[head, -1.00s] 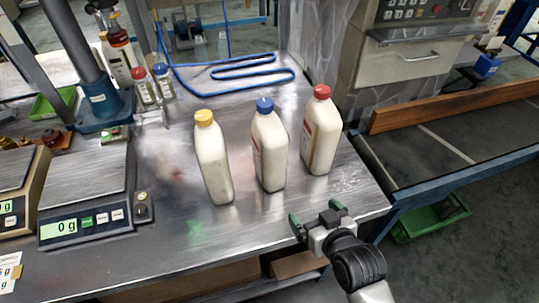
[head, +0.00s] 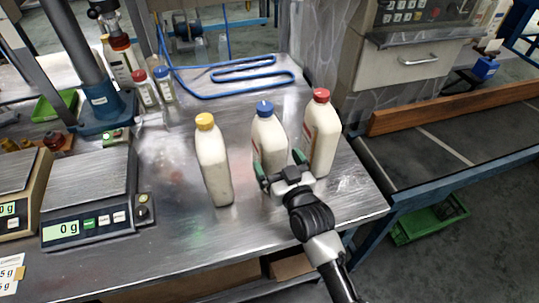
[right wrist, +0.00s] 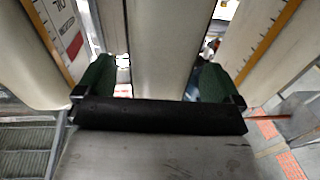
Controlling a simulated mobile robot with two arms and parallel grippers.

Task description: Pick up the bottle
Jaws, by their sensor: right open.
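Three cream-white bottles stand upright in a row on the metal table: one with a yellow cap (head: 213,165), one with a blue cap (head: 268,138) and one with a red cap (head: 321,135). My right gripper (head: 280,167) is open at the front of the blue-capped bottle, one green finger to each side, and covers its lower part. In the right wrist view a pale bottle body (right wrist: 165,45) stands between the open fingers (right wrist: 154,88), with another bottle on each side. I cannot tell whether the fingers touch it. My left gripper is not in view.
Two scales (head: 92,205) stand on the left of the metal table (head: 165,215). Behind are a blue stand (head: 100,100), small bottles (head: 153,88) and a blue hose (head: 235,92). A conveyor (head: 430,135) runs along the right. The neighbouring bottles leave little side room.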

